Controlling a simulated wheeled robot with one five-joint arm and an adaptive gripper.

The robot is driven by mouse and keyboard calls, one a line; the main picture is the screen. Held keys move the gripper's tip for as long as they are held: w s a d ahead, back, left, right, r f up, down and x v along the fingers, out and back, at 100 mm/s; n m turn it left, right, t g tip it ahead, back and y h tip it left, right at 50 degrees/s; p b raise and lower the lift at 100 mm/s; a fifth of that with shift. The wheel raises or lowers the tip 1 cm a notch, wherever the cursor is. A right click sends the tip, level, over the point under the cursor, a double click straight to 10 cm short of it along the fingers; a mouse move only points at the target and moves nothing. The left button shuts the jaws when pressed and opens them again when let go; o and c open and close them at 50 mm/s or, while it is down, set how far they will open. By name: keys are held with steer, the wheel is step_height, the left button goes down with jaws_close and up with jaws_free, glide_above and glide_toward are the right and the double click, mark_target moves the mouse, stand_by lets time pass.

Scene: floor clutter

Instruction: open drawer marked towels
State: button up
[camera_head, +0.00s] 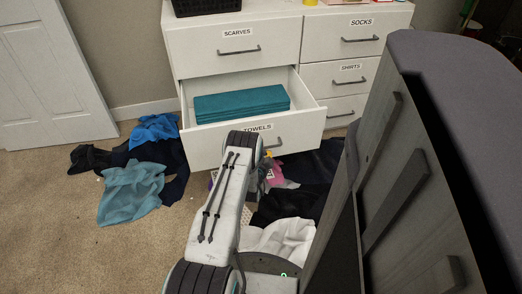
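The drawer marked TOWELS (305,128) is in the white dresser, in the left column below the SCARVES drawer. It stands pulled out, and its inside shows from above. Folded teal towels (242,103) lie in it. Its grey handle (273,143) shows on the front panel, just right of my arm, and my arm covers part of the panel. My gripper (267,168) is beyond the elbow of my arm, low in front of the drawer front. It is mostly hidden, and I cannot tell whether it touches the handle or how its fingers stand.
The SCARVES (235,47), SOCKS (352,27) and SHIRTS (347,74) drawers are shut. Clothes (133,190) lie on the carpet at left, with dark and white ones (283,238) right of my arm. A grey cabinet (420,170) stands close on the right. Bare carpet shows at lower left.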

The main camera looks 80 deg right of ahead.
steer(key=shift+o, duration=0.2)
steer(key=a+r, duration=0.2)
steer(key=a, duration=0.9)
steer(key=shift+a, duration=0.35)
steer(key=shift+w+r, duration=0.1)
steer(key=shift+r, duration=0.05)
stand_by(0.5)
